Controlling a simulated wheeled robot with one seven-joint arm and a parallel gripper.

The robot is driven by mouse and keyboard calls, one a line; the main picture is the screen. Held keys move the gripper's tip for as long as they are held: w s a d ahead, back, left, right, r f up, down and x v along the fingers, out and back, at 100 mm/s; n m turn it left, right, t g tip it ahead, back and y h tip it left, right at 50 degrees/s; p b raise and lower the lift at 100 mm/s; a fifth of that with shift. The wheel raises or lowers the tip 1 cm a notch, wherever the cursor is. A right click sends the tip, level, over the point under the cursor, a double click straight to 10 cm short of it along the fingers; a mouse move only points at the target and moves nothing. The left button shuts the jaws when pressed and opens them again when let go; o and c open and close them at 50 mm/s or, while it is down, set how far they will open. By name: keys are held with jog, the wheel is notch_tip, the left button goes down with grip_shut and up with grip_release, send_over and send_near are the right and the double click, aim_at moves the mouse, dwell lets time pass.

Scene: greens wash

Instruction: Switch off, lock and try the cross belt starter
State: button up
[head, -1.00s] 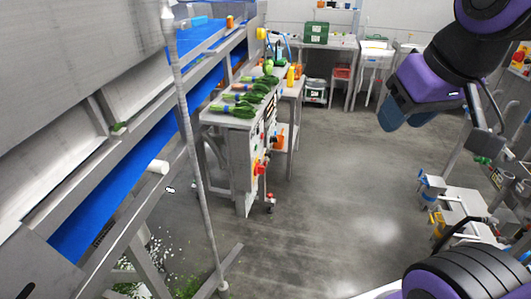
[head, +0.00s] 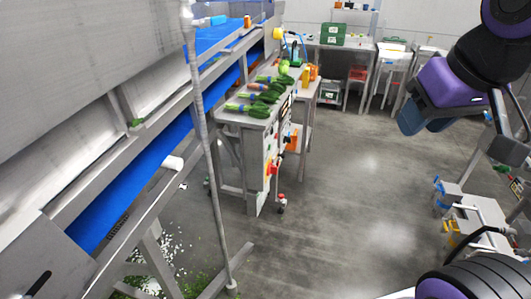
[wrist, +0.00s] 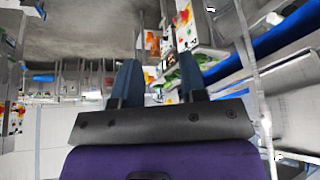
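A pale control panel (head: 260,180) stands on the end of the greens bench, with a red and orange handle (head: 272,168) and small dark controls. A small red item (head: 282,199) hangs or stands low beside it. I cannot tell from its labels whether this is the cross belt starter, nor read the handle positions. My gripper (head: 424,120) is in the air at the right, well apart from the panel. In the wrist view my gripper (wrist: 159,82) has its two blue fingers spread with nothing between them. Panels with red and yellow controls (wrist: 185,17) show beyond it.
A conveyor with a blue belt (head: 150,175) and a slanting grey post (head: 208,140) line the left. Leafy greens (head: 262,95) lie on the bench. A grey stand (head: 475,220) is at the right. The floor (head: 340,190) between is clear.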

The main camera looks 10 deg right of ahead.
jog(key=w+a+f+m+g+y, duration=0.25)
jog(key=w+f, duration=0.25)
jog(key=w, duration=0.6)
jog(key=w+a+f+m+g+y, duration=0.1)
jog(key=w+f+m+y, duration=0.35)
jog(key=w, duration=0.65)
jog(key=w+a+f+m+g+y, duration=0.25)
jog(key=w+f, duration=0.35)
jog(key=w, duration=0.5)
jog(key=w+d+f+m+t+y, duration=0.1)
jog(key=w+d+f+m+y, duration=0.15)
jog(key=w+f, duration=0.35)
jog(key=w+d+f+m+t+y, duration=0.1)
jog(key=w+f+m+t+y, duration=0.2)
jog(key=f, duration=0.5)
jog(key=m+t, duration=0.6)
jog(key=m, duration=0.3)
send_near(273, 170)
jog(key=shift+y, duration=0.3)
jog(key=x, duration=0.8)
jog(key=shift+w+f, duration=0.15)
jog(key=shift+w, duration=0.35)
grip_shut()
